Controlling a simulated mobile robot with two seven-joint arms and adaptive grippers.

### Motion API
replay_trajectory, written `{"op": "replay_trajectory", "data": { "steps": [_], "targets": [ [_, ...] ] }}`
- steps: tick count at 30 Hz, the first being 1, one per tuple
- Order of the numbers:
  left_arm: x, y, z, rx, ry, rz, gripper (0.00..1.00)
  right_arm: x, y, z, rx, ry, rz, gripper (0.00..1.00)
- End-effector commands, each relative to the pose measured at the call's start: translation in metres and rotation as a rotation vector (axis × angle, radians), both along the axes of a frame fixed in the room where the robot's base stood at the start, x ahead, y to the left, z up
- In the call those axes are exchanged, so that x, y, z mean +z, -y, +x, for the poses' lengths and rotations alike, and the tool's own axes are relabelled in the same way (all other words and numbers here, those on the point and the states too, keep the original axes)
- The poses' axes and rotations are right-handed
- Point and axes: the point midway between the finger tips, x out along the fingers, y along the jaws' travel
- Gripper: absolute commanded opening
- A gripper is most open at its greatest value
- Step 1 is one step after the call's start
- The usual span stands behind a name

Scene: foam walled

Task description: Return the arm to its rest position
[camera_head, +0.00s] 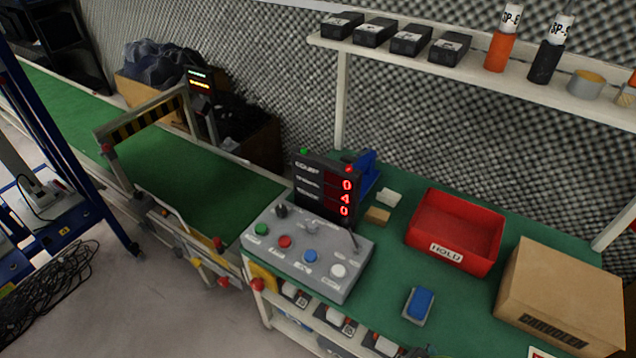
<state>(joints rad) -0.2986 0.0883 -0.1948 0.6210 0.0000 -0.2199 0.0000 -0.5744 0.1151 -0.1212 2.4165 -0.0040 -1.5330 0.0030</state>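Neither of my arms can be made out in the head view, and neither gripper is in view. A grey control box (324,270) with green, red, blue and white buttons sits at the left end of the green-topped bench (385,285). A dark display (326,187) with red digits stands behind it. A small dark shape shows at the bottom edge below the bench front; I cannot tell what it is.
On the bench are a red HOLD tray (455,256), a cardboard box (563,298) and a blue block (421,303). A shelf (560,95) with black boxes and bottles overhangs the back. A green conveyor (190,185) runs left; cables (60,300) lie on the floor.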

Motion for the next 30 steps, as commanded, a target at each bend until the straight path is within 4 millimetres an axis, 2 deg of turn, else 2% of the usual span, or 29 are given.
{"op": "replay_trajectory", "data": {
  "steps": [6,11,14,17,20,24,27,30],
  "targets": [
    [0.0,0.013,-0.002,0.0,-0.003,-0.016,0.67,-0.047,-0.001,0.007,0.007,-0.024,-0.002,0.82],
    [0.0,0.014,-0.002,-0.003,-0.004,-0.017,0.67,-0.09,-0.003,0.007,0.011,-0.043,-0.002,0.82],
    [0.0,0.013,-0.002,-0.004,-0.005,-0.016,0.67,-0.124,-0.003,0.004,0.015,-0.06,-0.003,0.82],
    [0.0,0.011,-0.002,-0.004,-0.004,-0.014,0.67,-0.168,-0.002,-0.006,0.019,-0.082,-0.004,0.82],
    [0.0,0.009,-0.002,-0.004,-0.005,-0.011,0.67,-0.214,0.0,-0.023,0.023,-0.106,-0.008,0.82],
    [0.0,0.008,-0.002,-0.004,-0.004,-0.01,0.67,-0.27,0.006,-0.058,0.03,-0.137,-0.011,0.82],
    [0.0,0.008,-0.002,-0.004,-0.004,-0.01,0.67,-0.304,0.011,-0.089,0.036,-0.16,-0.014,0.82],
    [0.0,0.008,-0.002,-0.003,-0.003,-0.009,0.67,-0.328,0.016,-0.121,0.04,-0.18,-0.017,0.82]
  ]
}}
